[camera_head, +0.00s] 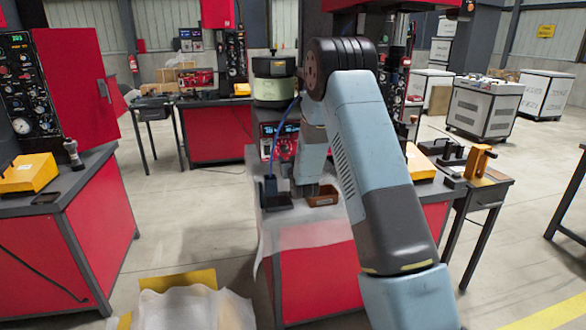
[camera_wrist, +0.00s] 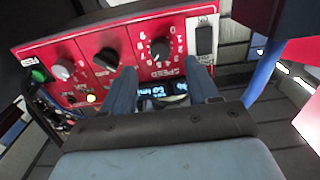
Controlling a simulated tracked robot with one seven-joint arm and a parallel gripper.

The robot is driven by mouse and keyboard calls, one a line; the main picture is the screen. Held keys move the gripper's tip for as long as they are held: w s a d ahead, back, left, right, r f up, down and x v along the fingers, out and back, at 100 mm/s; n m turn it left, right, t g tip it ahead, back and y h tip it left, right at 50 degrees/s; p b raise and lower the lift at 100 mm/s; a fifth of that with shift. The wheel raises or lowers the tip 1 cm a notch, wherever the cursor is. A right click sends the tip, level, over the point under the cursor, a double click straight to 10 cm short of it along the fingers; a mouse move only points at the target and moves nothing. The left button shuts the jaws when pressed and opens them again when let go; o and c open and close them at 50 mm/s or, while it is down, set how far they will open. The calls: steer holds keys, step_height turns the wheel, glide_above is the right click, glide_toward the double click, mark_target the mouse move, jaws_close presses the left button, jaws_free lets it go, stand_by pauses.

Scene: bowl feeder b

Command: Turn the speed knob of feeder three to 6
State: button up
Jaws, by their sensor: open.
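The speed knob (camera_wrist: 160,48) is a round black knob with a numbered dial on a red control panel (camera_wrist: 75,45), which appears upside down in the wrist view. Its SPEED lettering is readable, but I cannot tell its exact setting. My gripper (camera_wrist: 161,67) is open, its two fingers on either side of the lettering and pointing toward the knob. I cannot tell whether they touch the panel. In the head view, a red control box (camera_head: 285,143) stands below the bowl feeder (camera_head: 273,82), partly behind my arm. My fingers are hidden there. No feeder number is legible.
On the panel, a second black knob (camera_wrist: 106,58), a grey knob (camera_wrist: 62,69) and a dark switch (camera_wrist: 205,39) sit near the speed knob. A lit display (camera_wrist: 160,91) lies between my fingers. A blue cable (camera_head: 284,130) hangs beside the control box.

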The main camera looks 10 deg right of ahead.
steer(key=s, duration=0.6)
steer(key=shift+s, duration=0.3)
steer(key=shift+f, duration=0.1)
steer(key=s+r+g, duration=0.6)
steer(key=s+r, duration=1.1)
steer(key=s+r+g, duration=0.3)
steer(key=s+g, duration=0.3)
steer(key=s, duration=2.6)
steer(key=shift+s+r, duration=0.15)
steer(key=shift+s, duration=0.15)
steer(key=shift+d, duration=0.1)
